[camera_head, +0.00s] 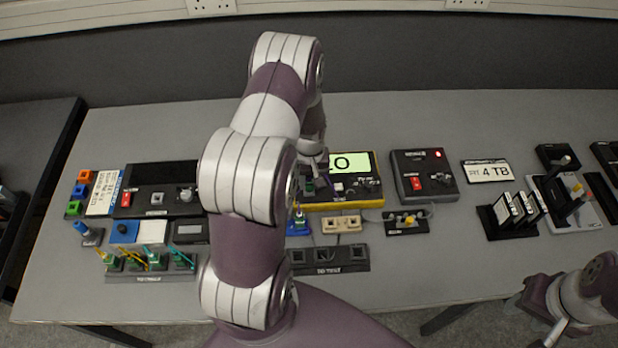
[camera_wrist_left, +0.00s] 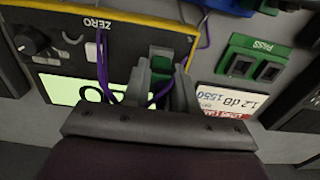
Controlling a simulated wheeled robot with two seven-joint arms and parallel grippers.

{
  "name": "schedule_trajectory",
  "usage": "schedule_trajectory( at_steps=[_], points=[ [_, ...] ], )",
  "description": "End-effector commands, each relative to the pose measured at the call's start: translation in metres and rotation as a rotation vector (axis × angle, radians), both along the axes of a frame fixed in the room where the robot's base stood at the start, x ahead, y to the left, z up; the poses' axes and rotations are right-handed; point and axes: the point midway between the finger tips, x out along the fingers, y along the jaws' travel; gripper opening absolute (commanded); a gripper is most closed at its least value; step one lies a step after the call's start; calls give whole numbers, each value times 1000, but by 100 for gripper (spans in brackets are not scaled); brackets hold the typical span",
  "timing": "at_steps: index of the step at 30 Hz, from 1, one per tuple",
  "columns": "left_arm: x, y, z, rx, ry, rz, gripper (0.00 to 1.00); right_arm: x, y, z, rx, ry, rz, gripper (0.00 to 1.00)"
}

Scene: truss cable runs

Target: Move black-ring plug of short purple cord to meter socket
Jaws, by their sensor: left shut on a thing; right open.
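The meter (camera_head: 376,170) is a black box with a yellow edge and a lit green display, at the middle back of the table. The left wrist view shows its face (camera_wrist_left: 125,50) close up. My left gripper (camera_head: 314,178) is low over the meter's left part, partly hidden by my arm. In the left wrist view its fingers (camera_wrist_left: 161,82) are shut around a small plug, mostly hidden between them. A purple cord (camera_wrist_left: 159,94) runs by the fingers, and a green block (camera_wrist_left: 161,54) sits just beyond them. I cannot make out a black ring. My right gripper (camera_head: 553,330) is open at the lower right.
A black box with a red switch (camera_head: 423,175) stands right of the meter. A beige block (camera_head: 342,225) and a black socket strip (camera_head: 340,259) lie in front. A green PASS box (camera_wrist_left: 254,60) is near my left fingers.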

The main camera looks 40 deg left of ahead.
Motion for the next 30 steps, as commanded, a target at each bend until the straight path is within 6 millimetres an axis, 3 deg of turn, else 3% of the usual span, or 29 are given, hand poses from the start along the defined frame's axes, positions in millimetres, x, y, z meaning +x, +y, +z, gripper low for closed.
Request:
schedule_trajectory(
  at_steps=[30],
  points=[
    [0,0,-8,1,-1,0,0,0,0,-3,0,0,0,43]
  ],
)
